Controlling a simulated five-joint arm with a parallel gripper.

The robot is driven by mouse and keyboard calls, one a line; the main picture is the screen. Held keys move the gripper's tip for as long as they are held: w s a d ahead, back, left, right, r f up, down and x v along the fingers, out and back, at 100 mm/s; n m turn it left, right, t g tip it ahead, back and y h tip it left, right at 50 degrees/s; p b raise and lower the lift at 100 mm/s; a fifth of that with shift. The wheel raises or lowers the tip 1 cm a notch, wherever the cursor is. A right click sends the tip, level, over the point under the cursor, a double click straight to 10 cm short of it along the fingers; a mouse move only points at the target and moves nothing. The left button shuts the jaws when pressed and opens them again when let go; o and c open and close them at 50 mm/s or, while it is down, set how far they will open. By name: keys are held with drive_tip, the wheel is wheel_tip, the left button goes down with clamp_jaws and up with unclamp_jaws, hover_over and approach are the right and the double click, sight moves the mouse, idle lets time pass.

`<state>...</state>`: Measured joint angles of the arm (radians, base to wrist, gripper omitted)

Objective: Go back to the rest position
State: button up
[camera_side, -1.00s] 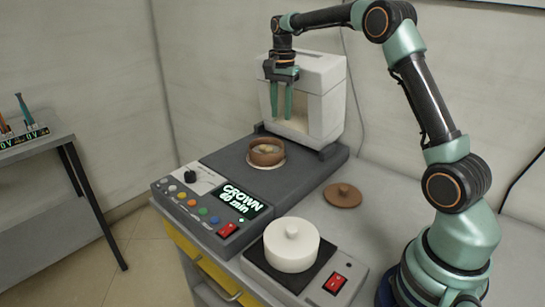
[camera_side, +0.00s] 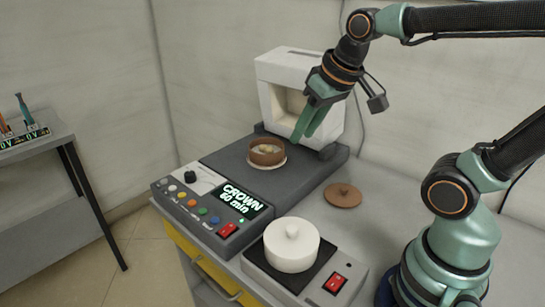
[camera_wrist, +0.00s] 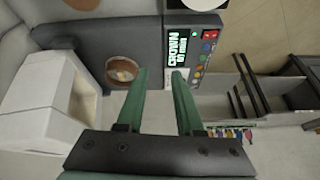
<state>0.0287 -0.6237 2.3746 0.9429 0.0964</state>
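My gripper (camera_side: 304,137) is in the air in front of the white machine, above the right rear part of the dark grey base (camera_side: 222,158). In the wrist view its two green fingers (camera_wrist: 160,78) are apart with nothing between them. The brown bowl (camera_side: 266,151) stands on a pale round plate on the dark base, with pale and yellowish contents. It also shows in the wrist view (camera_wrist: 123,71), beyond the fingers. The brown lid (camera_side: 343,195) lies on the grey worktop, apart from the bowl.
The white machine (camera_side: 275,64) stands behind the bowl. A control panel reads "CROWN 60 min" (camera_side: 241,200). A white lidded pot (camera_side: 291,247) stands on a hot plate at the front. A side table (camera_side: 40,150) stands at left. The worktop around the lid is clear.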

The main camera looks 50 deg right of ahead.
drive_tip(key=shift+s+a+f+n, duration=0.25)
drive_tip(key=shift+s+f+n, duration=0.1)
drive_tip(key=shift+s, duration=0.15)
drive_tip(key=shift+s+a+f+n, duration=0.2)
drive_tip(key=shift+s+f+n, duration=0.15)
drive_tip(key=shift+s, duration=0.1)
